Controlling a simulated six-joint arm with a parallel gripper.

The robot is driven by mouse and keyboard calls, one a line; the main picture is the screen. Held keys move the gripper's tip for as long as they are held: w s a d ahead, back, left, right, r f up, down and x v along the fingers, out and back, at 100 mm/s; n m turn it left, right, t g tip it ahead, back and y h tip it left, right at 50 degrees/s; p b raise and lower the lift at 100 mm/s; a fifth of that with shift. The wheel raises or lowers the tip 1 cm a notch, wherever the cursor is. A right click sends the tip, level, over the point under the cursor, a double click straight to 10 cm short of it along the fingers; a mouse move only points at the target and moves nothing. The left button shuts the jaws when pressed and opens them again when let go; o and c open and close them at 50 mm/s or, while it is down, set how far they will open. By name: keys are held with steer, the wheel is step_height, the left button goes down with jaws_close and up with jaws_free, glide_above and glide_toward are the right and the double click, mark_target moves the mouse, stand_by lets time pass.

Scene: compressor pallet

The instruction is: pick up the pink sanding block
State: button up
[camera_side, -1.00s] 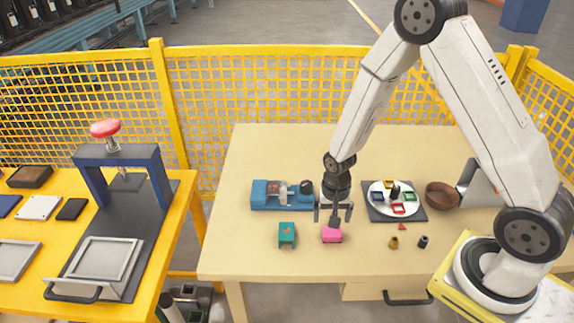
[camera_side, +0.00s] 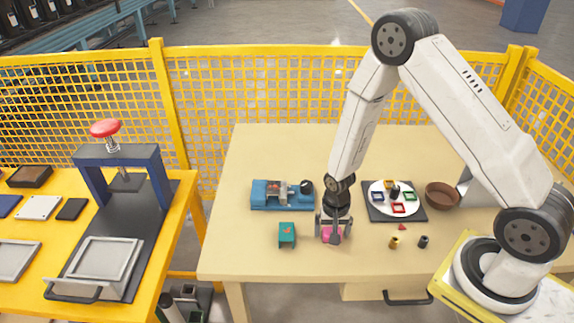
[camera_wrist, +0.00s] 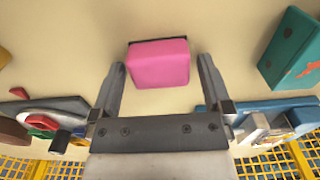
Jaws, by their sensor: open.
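The pink sanding block (camera_side: 327,234) lies on the beige table, partly hidden by my gripper in the side view. In the wrist view the pink sanding block (camera_wrist: 159,63) shows whole, with a dark strip along its far edge. My gripper (camera_side: 332,236) is low over the block. In the wrist view my gripper (camera_wrist: 160,70) is open, with one finger on each side of the block's near part. Small gaps show between the fingers and the block, and nothing is held.
A teal block (camera_side: 287,235) stands just left of the pink one. Behind are a blue vise-like device (camera_side: 268,205) and a round white plate (camera_side: 381,200) with coloured frames. Small brass (camera_side: 394,243) and black (camera_side: 423,241) pieces lie to the right. The table front is clear.

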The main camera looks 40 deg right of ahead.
mark_target(332, 229)
steer(key=shift+c, duration=0.2)
stand_by(0.3)
steer(key=c, duration=1.1)
steer(key=shift+r, duration=0.2)
steer(key=shift+r, duration=4.85)
steer(key=o, duration=0.7)
steer(key=c, duration=0.6)
steer(key=shift+o, duration=0.2)
steer(key=w+a+r, duration=0.1)
steer(key=w, duration=0.9)
steer(key=w+a+r, duration=0.1)
steer(key=w, duration=0.9)
steer(key=shift+a+r, duration=0.25)
steer(key=shift+r, duration=0.1)
